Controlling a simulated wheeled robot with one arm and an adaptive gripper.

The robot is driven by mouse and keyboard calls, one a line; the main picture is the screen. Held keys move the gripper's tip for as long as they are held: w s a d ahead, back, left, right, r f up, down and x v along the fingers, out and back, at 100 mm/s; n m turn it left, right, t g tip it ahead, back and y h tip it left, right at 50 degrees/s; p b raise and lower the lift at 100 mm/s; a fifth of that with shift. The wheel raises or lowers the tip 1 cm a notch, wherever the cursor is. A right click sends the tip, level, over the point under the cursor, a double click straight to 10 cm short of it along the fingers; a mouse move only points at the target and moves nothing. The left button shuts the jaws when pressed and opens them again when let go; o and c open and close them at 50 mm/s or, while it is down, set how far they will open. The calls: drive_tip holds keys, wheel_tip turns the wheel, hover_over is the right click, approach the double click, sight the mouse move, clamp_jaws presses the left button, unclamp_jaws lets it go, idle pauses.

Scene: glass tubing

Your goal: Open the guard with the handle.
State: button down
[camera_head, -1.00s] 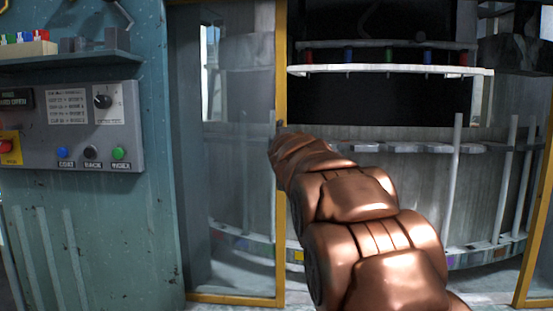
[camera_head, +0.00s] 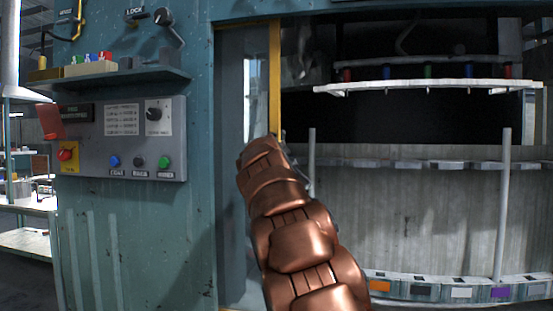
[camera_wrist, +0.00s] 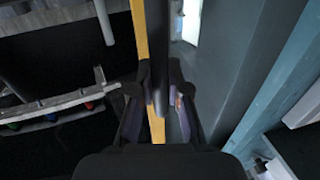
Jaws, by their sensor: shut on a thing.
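The guard is a glass panel (camera_head: 232,100) with a yellow upright frame (camera_head: 275,75), beside the teal machine wall. In the wrist view its yellow frame (camera_wrist: 141,35) runs down the middle with the pane to its right. The handle (camera_wrist: 160,75) is a dark upright bar by that frame. My gripper (camera_wrist: 155,92) has one finger on each side of the handle and is shut on it. In the head view my copper arm reaches up to the frame's edge and mostly hides the gripper and handle.
A control panel (camera_head: 120,138) with knobs and coloured buttons is on the teal wall, below a shelf (camera_head: 100,80). To the right of the guard is an open bay with a white rack (camera_head: 420,86) and upright posts (camera_head: 503,200). A bench (camera_head: 25,240) stands far left.

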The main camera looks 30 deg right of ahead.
drive_tip(key=shift+w+a+r+b, duration=0.1)
drive_tip(key=shift+w+a+b, duration=0.3)
drive_tip(key=shift+w+a, duration=0.7)
drive_tip(key=shift+s+a, duration=0.1)
drive_tip(key=c, duration=1.1)
unclamp_jaws()
drive_tip(key=shift+c, duration=0.2)
drive_tip(key=shift+s, duration=0.1)
drive_tip(key=v, duration=1.1)
drive_tip(key=shift+s+a, duration=0.25)
drive_tip(key=shift+s, duration=0.05)
